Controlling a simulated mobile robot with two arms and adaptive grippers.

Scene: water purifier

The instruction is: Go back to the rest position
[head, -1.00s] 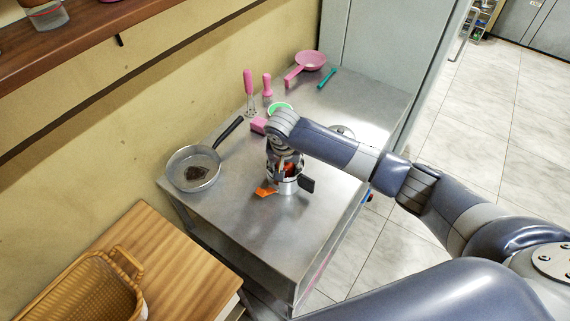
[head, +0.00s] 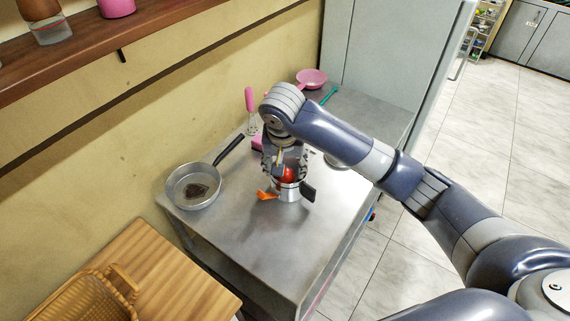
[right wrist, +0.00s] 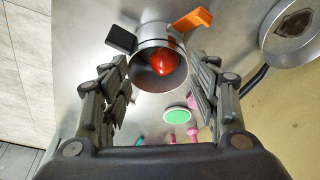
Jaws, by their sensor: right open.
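My right gripper (head: 285,168) is open and points down just above a small metal pot (head: 288,194). A round red item (head: 288,175) sits in the pot. The right wrist view shows the pot (right wrist: 152,33) with the red item (right wrist: 165,63) inside, between my open fingers (right wrist: 160,72) and apart from them. The pot has a black handle (right wrist: 121,39) on one side and an orange piece (right wrist: 190,20) beside it. My left gripper is not in view.
A pan (head: 194,186) with a dark piece in it lies left on the metal table (head: 250,235). Pink utensils and a pink pan (head: 311,77) are at the back. A wooden surface with a basket (head: 95,300) is front left. The table front is clear.

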